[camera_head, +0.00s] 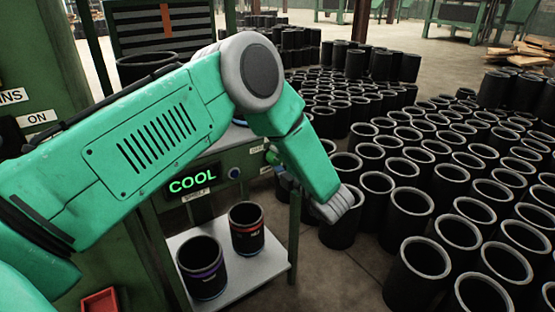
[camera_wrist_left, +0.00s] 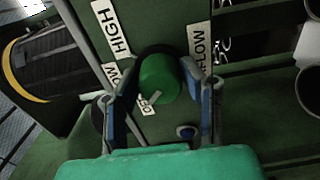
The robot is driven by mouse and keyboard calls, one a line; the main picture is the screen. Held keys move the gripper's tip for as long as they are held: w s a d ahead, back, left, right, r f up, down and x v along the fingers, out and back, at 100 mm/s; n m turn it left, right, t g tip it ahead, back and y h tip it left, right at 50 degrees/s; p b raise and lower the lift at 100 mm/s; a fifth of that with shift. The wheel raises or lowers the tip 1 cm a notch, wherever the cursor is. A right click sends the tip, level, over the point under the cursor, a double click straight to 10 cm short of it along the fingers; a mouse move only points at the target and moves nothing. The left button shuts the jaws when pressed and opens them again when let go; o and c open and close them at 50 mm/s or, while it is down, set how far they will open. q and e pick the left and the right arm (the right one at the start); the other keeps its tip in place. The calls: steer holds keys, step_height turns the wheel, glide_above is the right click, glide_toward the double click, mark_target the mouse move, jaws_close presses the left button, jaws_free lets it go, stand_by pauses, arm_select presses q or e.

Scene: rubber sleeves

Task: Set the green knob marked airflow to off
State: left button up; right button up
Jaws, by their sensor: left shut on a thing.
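The green knob (camera_wrist_left: 160,78) sits on a dark green panel in the left wrist view. White labels around it read HIGH (camera_wrist_left: 112,27), a partly covered LOW (camera_wrist_left: 116,75) and a partly cut airflow label (camera_wrist_left: 200,50). A small label, apparently OFF (camera_wrist_left: 146,106), lies just below the knob, with a pale mark beside it; I cannot tell the exact setting. My left gripper (camera_wrist_left: 164,88) is shut on the knob, one finger on each side. My right gripper is not in view.
A lit COOL display (camera_head: 193,181) is on the panel. Below it a pale shelf (camera_head: 262,268) bears a purple-banded sleeve (camera_head: 203,268) and a red-banded sleeve (camera_head: 247,229). Many black sleeves (camera_head: 412,208) crowd the floor at right. A red tray (camera_head: 100,301) is at lower left.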

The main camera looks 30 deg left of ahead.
arm_select(q)
steer(key=shift+s+f, duration=0.1)
steer(key=shift+f, duration=0.2)
steer(key=o, duration=1.1)
steer(key=shift+c, duration=0.2)
steer(key=shift+o, duration=0.4)
steer(key=shift+r, duration=0.1)
steer(key=shift+d, duration=0.3)
steer(key=v, duration=1.1)
steer(key=shift+d, duration=0.2)
steer(key=shift+s, duration=0.1)
